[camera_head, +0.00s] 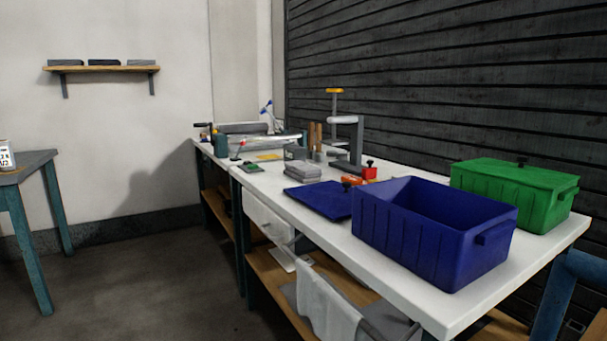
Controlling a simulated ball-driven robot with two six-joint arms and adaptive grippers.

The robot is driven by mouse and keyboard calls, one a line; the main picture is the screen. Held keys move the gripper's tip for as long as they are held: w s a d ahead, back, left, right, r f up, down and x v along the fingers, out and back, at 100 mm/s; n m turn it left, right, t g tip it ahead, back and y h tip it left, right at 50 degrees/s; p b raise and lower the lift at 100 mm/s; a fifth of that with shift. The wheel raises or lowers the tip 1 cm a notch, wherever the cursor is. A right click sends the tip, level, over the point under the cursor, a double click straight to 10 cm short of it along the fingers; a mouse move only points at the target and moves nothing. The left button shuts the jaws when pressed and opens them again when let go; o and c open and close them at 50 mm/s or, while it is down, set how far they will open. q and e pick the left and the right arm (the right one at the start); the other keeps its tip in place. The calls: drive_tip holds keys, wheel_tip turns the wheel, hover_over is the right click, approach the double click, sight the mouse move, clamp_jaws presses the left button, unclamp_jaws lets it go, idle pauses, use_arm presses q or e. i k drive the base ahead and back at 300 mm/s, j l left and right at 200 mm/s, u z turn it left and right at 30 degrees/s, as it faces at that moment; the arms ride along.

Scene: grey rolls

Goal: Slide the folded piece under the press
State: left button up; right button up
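A folded grey piece (302,170), which looks like stacked cloth, lies on the white workbench (310,230) near its middle. Behind it and to the right stands a grey upright frame with a yellow top (334,91), which looks like the press. The frame has a pale horizontal arm (342,120) and a base (345,168) on the bench. The folded piece lies apart from this base, to its left. Small items partly hide the foot of the frame. Neither of my grippers is in view.
An open blue bin (435,230) stands at the bench's near right, with a closed green bin (515,190) behind it. A flat dark blue sheet or lid (318,199) lies before the folded piece. Red (370,173) and orange (354,180) items sit near the frame. Floor at left is clear.

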sight(302, 172)
drive_tip(key=z, duration=0.35)
drive_tip(key=i+j+z, duration=0.1)
drive_tip(key=j+z, duration=0.25)
drive_tip(key=i+j+z, duration=0.1)
drive_tip(key=z, duration=0.25)
drive_tip(key=j+z, duration=0.35)
drive_tip(key=i+j, duration=0.05)
